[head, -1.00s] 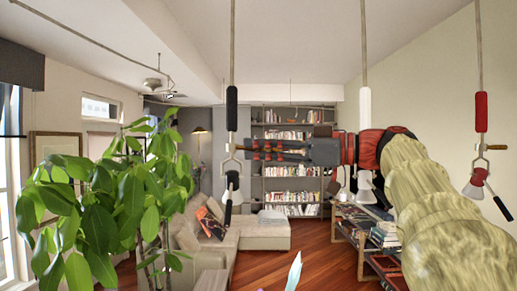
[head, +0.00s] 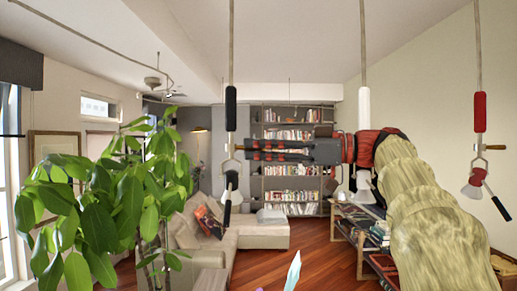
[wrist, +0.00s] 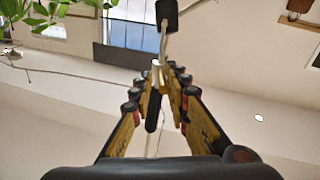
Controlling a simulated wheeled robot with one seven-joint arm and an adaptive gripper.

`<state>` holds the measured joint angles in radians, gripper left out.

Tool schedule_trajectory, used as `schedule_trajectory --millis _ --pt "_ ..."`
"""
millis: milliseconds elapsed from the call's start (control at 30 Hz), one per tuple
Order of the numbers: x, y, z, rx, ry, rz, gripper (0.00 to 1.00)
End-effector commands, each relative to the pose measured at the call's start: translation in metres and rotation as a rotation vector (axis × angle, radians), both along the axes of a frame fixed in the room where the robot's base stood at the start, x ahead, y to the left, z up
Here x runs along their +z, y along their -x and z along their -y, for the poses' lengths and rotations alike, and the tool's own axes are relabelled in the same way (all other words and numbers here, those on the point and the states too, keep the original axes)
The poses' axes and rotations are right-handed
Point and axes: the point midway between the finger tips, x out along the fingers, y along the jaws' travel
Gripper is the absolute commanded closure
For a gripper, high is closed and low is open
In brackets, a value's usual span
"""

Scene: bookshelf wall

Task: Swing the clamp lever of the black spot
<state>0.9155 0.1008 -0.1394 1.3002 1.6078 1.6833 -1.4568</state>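The black spot (head: 231,110) hangs at the left of three spots in the head view, with a black sleeve on a cord. Below the sleeve is its clamp, with a small brass-coloured piece (head: 239,148) at its right side. Under it are a small lamp head and a black rod-like handle (head: 227,213). My gripper (head: 250,150) reaches in from the right, its tips beside the clamp. In the wrist view my gripper (wrist: 165,72) has its tips close together near a pale metal part; a black paddle-like piece (wrist: 167,15) is beyond. Whether the tips hold anything is unclear.
A white spot (head: 364,108) hangs in the middle, partly behind my arm, and a red spot (head: 480,112) at the right. A leafy plant (head: 100,210) fills the lower left. A sofa (head: 262,236) and bookshelves (head: 291,160) stand farther back.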

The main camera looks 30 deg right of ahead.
Motion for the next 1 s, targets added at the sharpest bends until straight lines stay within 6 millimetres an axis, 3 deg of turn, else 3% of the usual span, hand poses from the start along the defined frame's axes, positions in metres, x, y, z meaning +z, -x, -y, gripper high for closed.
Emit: schedule_trajectory --millis 133,667,1000 --pt "-0.001 0.000 0.000 0.001 0.000 -0.003 0.72" --pt "0.002 0.000 0.000 0.000 0.001 -0.001 0.72" --pt "0.048 -0.001 0.001 0.001 0.002 0.001 0.72"
